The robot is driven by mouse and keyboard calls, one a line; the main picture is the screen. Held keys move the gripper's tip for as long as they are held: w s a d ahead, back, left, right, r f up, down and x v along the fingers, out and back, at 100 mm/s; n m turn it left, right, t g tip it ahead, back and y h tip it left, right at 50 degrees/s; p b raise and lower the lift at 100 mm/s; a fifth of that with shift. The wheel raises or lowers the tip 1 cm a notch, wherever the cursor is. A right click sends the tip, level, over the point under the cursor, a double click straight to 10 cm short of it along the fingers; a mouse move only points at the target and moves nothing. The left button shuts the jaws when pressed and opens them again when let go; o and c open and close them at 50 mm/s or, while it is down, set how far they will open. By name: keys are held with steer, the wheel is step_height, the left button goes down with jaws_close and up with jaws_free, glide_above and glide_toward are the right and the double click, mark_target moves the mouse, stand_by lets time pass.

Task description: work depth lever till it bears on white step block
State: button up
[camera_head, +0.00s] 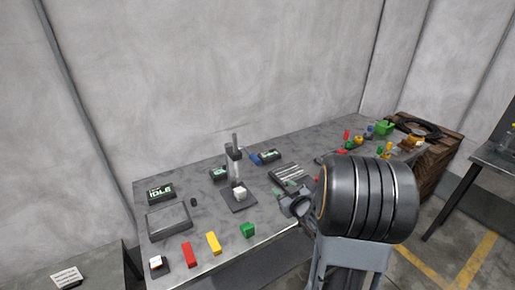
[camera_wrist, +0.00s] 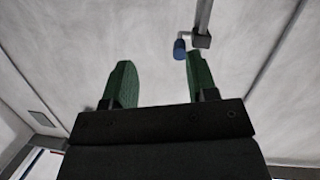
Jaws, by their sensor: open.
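A grey upright stand (camera_head: 232,163) rises from a dark base plate (camera_head: 238,207) in the middle of the table. A white block (camera_head: 240,192) sits on that plate at the foot of the stand. A lever with a blue knob (camera_head: 255,159) sticks out to the stand's right; the blue knob also shows in the wrist view (camera_wrist: 180,47), near the tip of the right green finger. My gripper (camera_wrist: 158,75) is open with nothing between its fingers. In the head view it is partly hidden by my arm, right of the stand. The white block is not in the wrist view.
A sign reading IDLE (camera_head: 161,194) and a grey tray (camera_head: 169,221) are at left. A slotted dark rack (camera_head: 291,175) lies right of the stand. Coloured items crowd the right end.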

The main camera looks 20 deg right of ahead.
mark_target(257, 161)
steer(key=w+a+r+p, duration=0.1)
steer(key=w, duration=0.3)
steer(key=w+a+r+n+t+y+p, duration=0.1)
steer(key=w, duration=0.4)
steer(key=w+a+r+t+y+p, duration=0.1)
steer(key=w, duration=0.4)
steer(key=shift+a+r+p, duration=0.35)
jaws_close()
